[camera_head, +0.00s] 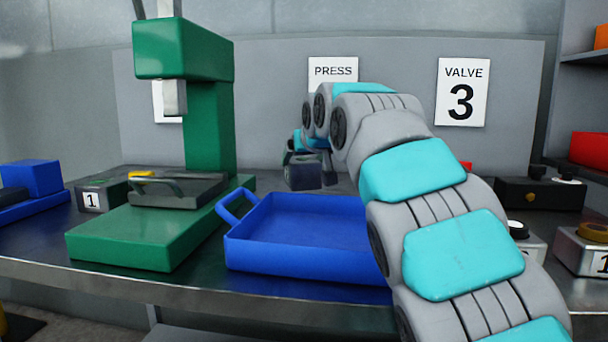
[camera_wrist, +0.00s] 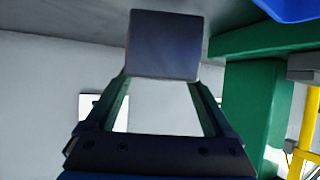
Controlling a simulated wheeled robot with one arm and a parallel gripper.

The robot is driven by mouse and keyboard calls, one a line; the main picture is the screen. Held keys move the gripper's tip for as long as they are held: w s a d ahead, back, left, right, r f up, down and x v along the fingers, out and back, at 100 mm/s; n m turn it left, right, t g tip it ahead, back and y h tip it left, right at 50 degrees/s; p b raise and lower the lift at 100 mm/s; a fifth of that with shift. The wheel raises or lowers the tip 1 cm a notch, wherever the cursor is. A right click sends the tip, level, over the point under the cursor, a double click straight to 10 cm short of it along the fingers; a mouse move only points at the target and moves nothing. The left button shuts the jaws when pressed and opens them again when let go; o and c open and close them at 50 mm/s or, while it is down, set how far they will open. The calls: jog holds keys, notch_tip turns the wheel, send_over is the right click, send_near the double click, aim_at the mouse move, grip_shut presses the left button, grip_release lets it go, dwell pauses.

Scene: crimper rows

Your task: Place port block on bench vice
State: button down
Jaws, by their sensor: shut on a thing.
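A plain dark grey block (camera_head: 303,175), which I take to be the port block, is held in my gripper (camera_head: 306,158) behind the blue tray in the head view. In the wrist view the block (camera_wrist: 165,45) sits between the fingertips of my gripper (camera_wrist: 160,79), and its near face is plain. My gripper is shut on it. I cannot tell in the head view whether the block touches the bench. I cannot make out a bench vice for certain; a dark grey fixture (camera_head: 178,190) with a curved handle lies on the green press base.
A green press (camera_head: 209,125) stands at left. A blue tray (camera_head: 310,265) lies in front of my gripper, apparently empty. A small box marked 1 (camera_head: 101,195) is left of the press fixture. A black box (camera_head: 545,193) stands below the VALVE 3 sign (camera_head: 462,91).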

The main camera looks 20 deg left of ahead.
aim_at(304, 172)
jog(key=shift+f, duration=1.55)
jog(key=shift+f, duration=0.15)
grip_release()
jog(key=shift+f, duration=0.1)
jog(key=shift+r, duration=0.2)
